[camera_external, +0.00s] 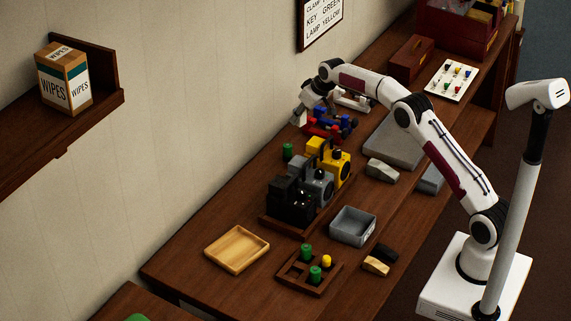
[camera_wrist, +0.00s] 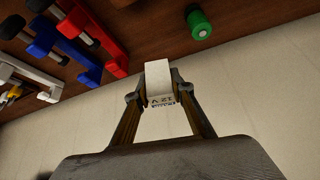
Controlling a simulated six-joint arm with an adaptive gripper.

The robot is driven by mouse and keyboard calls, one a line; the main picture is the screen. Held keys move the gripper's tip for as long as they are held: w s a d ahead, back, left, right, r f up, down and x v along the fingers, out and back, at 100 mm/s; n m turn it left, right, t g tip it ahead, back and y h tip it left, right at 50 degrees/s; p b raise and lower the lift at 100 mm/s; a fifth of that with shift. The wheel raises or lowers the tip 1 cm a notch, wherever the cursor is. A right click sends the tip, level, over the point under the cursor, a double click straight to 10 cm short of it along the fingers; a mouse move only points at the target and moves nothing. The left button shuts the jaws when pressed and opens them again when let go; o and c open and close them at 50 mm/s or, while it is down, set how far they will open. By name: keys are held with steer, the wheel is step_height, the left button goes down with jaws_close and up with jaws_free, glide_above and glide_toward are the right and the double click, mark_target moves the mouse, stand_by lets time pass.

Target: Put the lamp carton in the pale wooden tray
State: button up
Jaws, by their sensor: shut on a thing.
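My gripper (camera_wrist: 160,92) is shut on the lamp carton (camera_wrist: 158,72), a small white box with "12 V" printed on it, in the wrist view. In the external view the carton shows as a small pale shape (camera_external: 298,117) at the end of my arm, near the wall and left of the coloured clamps. It appears held above the bench, with its exact height unclear. The pale wooden tray (camera_external: 237,264) lies empty at the near left of the bench, well away from my gripper.
Red and blue clamps (camera_external: 326,125) stand beside my gripper. A green cylinder (camera_external: 288,151) and black, grey and yellow devices (camera_external: 318,186) stand between gripper and tray. A grey bin (camera_external: 353,238) and a compartment tray (camera_external: 294,276) lie nearby. A shelf (camera_external: 100,105) juts from the wall.

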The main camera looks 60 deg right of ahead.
steer(key=shift+w+a, duration=0.2)
steer(key=shift+a, duration=0.35)
steer(key=w+a+r+n+y, duration=0.1)
steer(key=a+r+n, duration=0.1)
steer(key=a, duration=1.3)
steer(key=a+r+n+y, duration=0.1)
steer(key=a+r+n, duration=0.1)
steer(key=a, duration=1.3)
steer(key=s+a+f+n, duration=0.1)
steer(key=s+a, duration=0.4)
steer(key=a, duration=0.6)
steer(key=s+a+f+n+y, duration=0.1)
steer(key=s+a, duration=0.5)
steer(key=a, duration=0.6)
steer(key=shift+s+f+n+y, duration=0.2)
steer(key=shift+f+n+y, duration=0.15)
steer(key=shift+f, duration=0.2)
steer(key=shift+d, duration=0.1)
